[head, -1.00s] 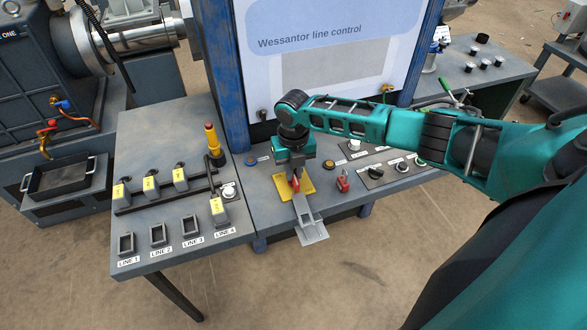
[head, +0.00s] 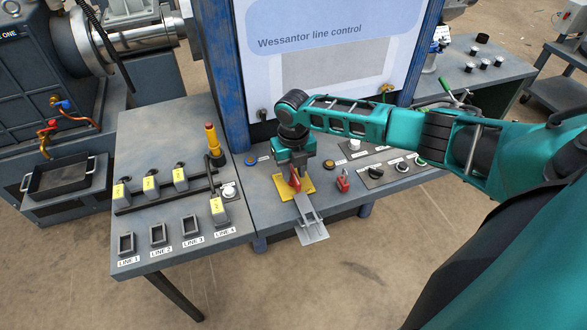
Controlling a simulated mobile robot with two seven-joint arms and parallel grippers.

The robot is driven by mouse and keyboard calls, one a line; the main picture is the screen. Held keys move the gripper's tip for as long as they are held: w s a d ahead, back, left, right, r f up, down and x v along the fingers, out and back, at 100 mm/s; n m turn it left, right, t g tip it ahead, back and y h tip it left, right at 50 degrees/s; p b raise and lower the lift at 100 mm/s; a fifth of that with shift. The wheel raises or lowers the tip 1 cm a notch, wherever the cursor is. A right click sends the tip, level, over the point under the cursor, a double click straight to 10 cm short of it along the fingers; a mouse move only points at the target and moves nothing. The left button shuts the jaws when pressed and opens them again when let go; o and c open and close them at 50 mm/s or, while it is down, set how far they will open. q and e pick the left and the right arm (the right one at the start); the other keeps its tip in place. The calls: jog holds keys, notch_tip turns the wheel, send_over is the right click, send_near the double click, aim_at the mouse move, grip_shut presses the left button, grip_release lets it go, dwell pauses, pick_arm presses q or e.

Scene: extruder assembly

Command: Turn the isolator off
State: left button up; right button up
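The isolator is a yellow plate (head: 305,188) with a red handle (head: 295,181) on the front of the middle bench. A grey metal flap (head: 310,224) reaches from the plate over the bench's front edge. My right gripper (head: 294,174) points down at the red handle, and its body hides the rear of the isolator. Its fingertips are at the handle, too small and covered to tell whether they are shut on it. My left gripper is not in view.
A red padlock (head: 342,182) stands just right of the isolator. Dark knobs (head: 376,172) and a blue button (head: 251,160) are nearby. Yellow-tagged plugs (head: 151,183) and LINE sockets (head: 157,234) fill the left bench. The screen (head: 330,60) stands behind.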

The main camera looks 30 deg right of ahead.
jog(key=shift+o, duration=0.5)
jog(key=shift+r, duration=0.1)
jog(key=shift+r, duration=0.35)
notch_tip(320, 180, up, 12)
jog(key=p, duration=0.1)
